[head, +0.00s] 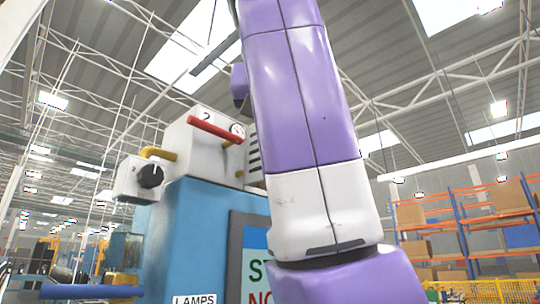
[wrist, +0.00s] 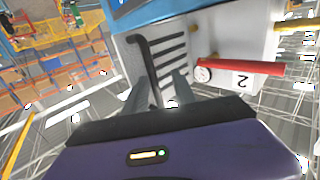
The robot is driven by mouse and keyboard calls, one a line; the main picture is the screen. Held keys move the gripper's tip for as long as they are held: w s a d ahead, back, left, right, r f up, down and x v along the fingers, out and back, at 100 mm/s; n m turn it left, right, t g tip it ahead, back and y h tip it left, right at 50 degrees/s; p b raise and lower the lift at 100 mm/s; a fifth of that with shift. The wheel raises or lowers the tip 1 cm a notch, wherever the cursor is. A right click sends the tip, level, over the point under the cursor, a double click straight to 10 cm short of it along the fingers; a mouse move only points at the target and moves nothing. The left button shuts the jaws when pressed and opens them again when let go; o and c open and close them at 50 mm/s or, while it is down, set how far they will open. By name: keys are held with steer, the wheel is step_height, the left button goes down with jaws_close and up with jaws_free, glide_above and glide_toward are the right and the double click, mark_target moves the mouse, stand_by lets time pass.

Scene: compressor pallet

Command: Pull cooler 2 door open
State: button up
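Cooler 2 (head: 205,145) is a white box marked "2" on top of a blue cabinet. It also shows upside down in the wrist view (wrist: 232,38). Its door (wrist: 172,52) is a pale panel with dark louvre slots and a black bar handle (wrist: 145,60); it looks closed. In the head view my arm hides most of the slotted side. My gripper (wrist: 160,84) is open, its two grey fingers pointing at the door. The handle's long part lies between the fingers in the picture; I cannot tell whether they touch it.
A red bar (head: 215,129) sticks out beside a round gauge (head: 237,130) on the cooler; the bar is right of my gripper in the wrist view. A yellow pipe (head: 158,153) and a box with a black knob (head: 150,175) are at the left. Shelving (head: 465,225) stands far behind.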

steer(key=s+b, duration=0.2)
steer(key=s, duration=0.5)
steer(key=shift+s+a+b, duration=0.3)
steer(key=shift+a, duration=0.1)
